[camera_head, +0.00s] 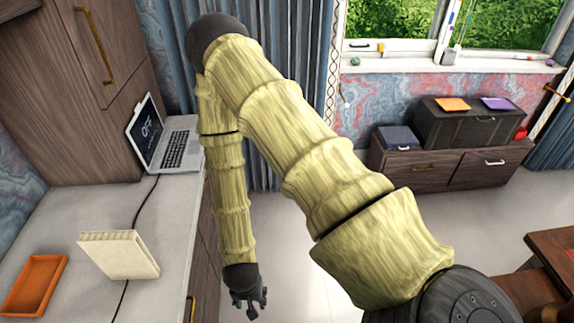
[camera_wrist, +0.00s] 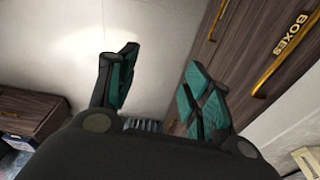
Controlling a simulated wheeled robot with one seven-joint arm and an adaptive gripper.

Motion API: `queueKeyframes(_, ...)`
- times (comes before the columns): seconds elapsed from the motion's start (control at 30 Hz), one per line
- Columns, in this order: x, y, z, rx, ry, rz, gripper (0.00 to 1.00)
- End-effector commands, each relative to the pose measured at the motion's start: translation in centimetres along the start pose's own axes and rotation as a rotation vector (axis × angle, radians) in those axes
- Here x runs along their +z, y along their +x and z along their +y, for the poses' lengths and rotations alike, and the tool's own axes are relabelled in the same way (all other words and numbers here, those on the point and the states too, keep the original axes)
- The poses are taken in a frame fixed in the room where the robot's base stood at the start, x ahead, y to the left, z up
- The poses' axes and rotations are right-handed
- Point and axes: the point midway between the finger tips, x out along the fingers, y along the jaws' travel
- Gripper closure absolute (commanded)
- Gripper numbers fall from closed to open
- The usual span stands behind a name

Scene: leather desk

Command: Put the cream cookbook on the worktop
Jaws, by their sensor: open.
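The cream cookbook (camera_head: 119,254) stands on the light worktop (camera_head: 165,222) at the left in the head view, its pale page edges facing up. A small cream shape at the lower right of the wrist view (camera_wrist: 304,160) may be the same book. My gripper (camera_head: 250,297) hangs low beside the worktop's front edge, to the right of the book and apart from it. In the wrist view my gripper (camera_wrist: 158,90) has its teal-padded fingers spread, with nothing between them.
An orange tray (camera_head: 34,286) lies left of the book. A laptop (camera_head: 165,137) stands farther back, its dark cable running past the book. Drawer fronts with a brass handle (camera_wrist: 282,72) are close to my gripper. The floor (camera_head: 290,235) is clear.

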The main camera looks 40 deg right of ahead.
Motion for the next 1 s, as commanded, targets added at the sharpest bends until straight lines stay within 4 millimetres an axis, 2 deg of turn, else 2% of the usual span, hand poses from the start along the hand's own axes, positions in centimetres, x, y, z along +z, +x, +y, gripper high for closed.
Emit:
queueKeyframes(0.03,1.3,0.7,1.9,0.01,-0.1,-0.011,0.5)
queueKeyframes(0.2,4.7,1.9,6.8,-0.003,-0.41,-0.06,0.5)
queueKeyframes(0.4,7.5,2.1,10.1,-0.032,-0.628,-0.115,0.5)
queueKeyframes(0.53,8.1,2.1,10.7,-0.043,-0.677,-0.128,0.5)
queueKeyframes(0.83,8.2,2.2,10.7,-0.045,-0.68,-0.129,0.5)
queueKeyframes(1.0,8.3,3.5,10.7,-0.045,-0.679,-0.129,0.5)
